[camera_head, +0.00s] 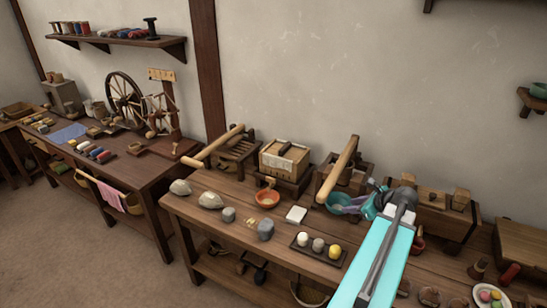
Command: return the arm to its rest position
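My arm rises from the bottom right over the workbench (223,188), with a bright cyan link and a dark grey joint above the bench. My gripper (352,207) is at its end, pointing left, just over or beside a teal bowl (335,198). The gripper is small and partly merges with the bowl, so I cannot tell whether its fingers are open or shut, or whether they touch the bowl.
A tray of round pieces (300,253), an orange bowl (267,198), a white block (296,215) and stones (210,200) lie left of my arm. Wooden boxes (285,160) stand along the wall. A plate (490,297) is at right.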

